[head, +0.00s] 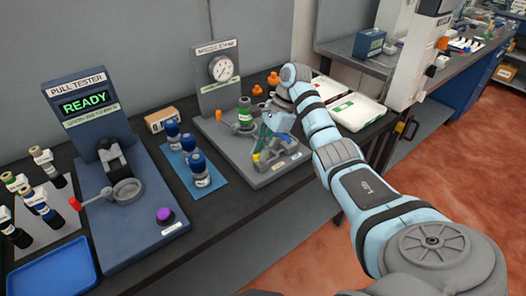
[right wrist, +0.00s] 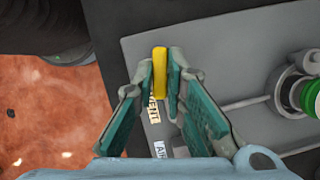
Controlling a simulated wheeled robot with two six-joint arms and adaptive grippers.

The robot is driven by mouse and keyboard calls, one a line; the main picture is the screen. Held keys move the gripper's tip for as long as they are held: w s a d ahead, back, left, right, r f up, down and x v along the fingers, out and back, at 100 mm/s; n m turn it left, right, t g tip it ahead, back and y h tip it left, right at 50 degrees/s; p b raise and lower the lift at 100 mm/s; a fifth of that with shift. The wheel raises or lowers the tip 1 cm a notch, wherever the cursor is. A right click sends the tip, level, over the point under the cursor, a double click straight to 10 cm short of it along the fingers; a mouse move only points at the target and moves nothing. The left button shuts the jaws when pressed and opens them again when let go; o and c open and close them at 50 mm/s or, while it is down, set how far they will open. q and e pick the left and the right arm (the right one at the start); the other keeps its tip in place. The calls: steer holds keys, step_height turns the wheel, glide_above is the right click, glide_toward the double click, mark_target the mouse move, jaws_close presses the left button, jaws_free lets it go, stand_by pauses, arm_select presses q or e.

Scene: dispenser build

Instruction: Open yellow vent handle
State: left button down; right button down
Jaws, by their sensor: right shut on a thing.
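The yellow vent handle (right wrist: 160,72) stands upright in the right wrist view, between the fingertips of my right gripper (right wrist: 161,85). The green-padded fingers are closed in on its two sides. A label reading "VENT" lies just below it on the grey plate. In the head view a small yellow bit of the handle (head: 256,157) shows below my right gripper (head: 262,150), at the front of the grey gauge station (head: 262,180). The gripper and wrist hide part of that station. My left gripper is in neither view.
A pressure gauge (head: 221,68) stands on the station's back panel. A green-topped fitting (right wrist: 312,97) and thin pipes lie right of the handle. Blue-capped vials (head: 190,150) and the pull tester (head: 120,190) stand to the left. Orange parts (head: 260,90) sit behind.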

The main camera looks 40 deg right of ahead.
steer(key=shift+w+n+g, duration=0.1)
steer(key=shift+n+g, duration=0.4)
steer(key=shift+n, duration=0.8)
steer(key=c, duration=1.6)
jaws_free()
steer(key=shift+c, duration=0.2)
